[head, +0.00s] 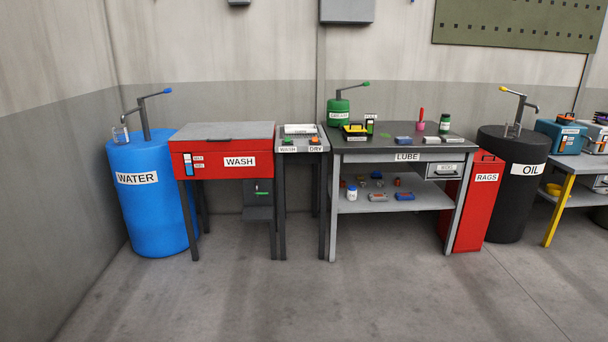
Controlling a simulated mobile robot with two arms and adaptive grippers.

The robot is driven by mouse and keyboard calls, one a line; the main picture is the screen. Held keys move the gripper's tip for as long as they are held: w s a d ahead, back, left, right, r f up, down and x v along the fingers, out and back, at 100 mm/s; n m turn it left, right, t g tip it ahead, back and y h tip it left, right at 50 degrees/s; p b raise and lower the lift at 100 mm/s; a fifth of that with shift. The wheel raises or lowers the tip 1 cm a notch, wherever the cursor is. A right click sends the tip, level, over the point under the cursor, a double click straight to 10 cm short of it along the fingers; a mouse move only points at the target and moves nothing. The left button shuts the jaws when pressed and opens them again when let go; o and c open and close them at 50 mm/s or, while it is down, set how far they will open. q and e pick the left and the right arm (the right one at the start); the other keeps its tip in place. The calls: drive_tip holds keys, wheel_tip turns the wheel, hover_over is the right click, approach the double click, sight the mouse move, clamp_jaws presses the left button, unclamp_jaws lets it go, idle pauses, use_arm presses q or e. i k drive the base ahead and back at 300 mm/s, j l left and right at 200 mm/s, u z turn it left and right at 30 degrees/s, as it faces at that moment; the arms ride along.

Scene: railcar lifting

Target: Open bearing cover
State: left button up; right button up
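I cannot make out a bearing or a bearing cover in the head view. The grey lube table (377,152) stands in the middle with small items on its top and on its lower shelf. These items are too small to tell whether one is a bearing part. The red wash station (222,163) stands to its left with its grey lid shut. Neither of my grippers is in view.
A blue water barrel (152,215) stands at the left, a red rags bin (478,210) and a black oil barrel (510,200) at the right. A narrow wash and dry stand (302,146) fills the gap between the tables. The floor in front is clear.

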sight(348, 128)
drive_tip(key=i+z, duration=0.1)
drive_tip(key=i, duration=0.65)
drive_tip(key=i+j, duration=0.1)
drive_tip(key=i, duration=0.6)
drive_tip(key=i+z, duration=0.15)
drive_tip(key=i, duration=0.6)
drive_tip(key=j, duration=0.05)
